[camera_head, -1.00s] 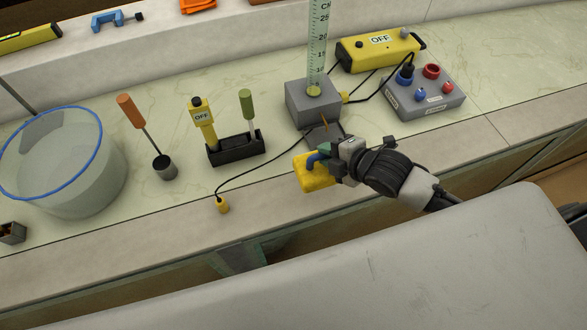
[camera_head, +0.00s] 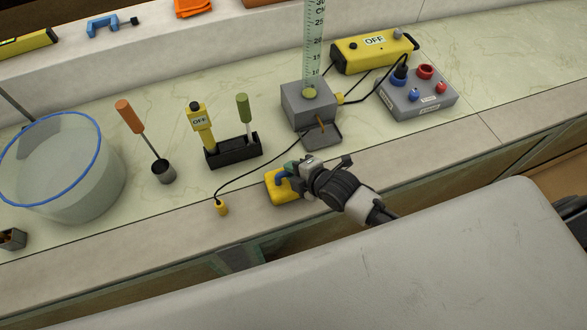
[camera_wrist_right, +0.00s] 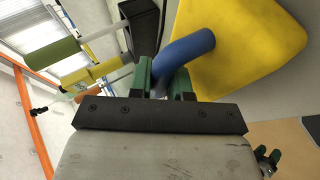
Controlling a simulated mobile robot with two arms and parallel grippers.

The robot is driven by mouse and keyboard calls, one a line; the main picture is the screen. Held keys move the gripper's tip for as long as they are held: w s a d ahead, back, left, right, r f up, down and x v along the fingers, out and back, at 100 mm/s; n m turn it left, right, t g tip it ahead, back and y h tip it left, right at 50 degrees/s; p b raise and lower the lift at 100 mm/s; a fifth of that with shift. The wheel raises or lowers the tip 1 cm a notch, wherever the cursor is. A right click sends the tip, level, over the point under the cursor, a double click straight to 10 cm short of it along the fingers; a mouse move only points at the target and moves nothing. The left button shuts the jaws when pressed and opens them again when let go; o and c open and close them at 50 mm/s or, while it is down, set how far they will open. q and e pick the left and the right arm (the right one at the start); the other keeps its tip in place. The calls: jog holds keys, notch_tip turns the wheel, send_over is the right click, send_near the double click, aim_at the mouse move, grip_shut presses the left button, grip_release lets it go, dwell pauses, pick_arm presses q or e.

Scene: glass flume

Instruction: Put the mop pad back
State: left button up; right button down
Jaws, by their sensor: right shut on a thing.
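The mop pad is a yellow block (camera_head: 281,189) with a blue handle (camera_head: 283,175). It is at the front ledge of the counter in the head view; I cannot tell whether it touches the ledge. My right gripper (camera_head: 292,172) is shut on the blue handle. In the right wrist view the green fingers of my right gripper (camera_wrist_right: 163,85) close around the blue handle (camera_wrist_right: 183,55), with the yellow pad (camera_wrist_right: 240,45) beyond. A small grey tray (camera_head: 322,136) with a brown stick lies at the foot of the grey block.
A grey block (camera_head: 307,110) carries an upright scale (camera_head: 313,50). A black holder (camera_head: 234,151) with yellow and green-handled tools stands left of it. A yellow plug (camera_head: 221,208) on a black cable lies left of the pad. A blue-rimmed tub (camera_head: 75,185) stands far left.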

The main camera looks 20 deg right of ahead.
jog(key=c, duration=1.5)
grip_release()
jog(key=shift+f, duration=0.15)
jog(key=o, duration=0.4)
jog(key=shift+o, duration=0.2)
jog(key=v, duration=1.2)
jog(key=shift+b, duration=0.3)
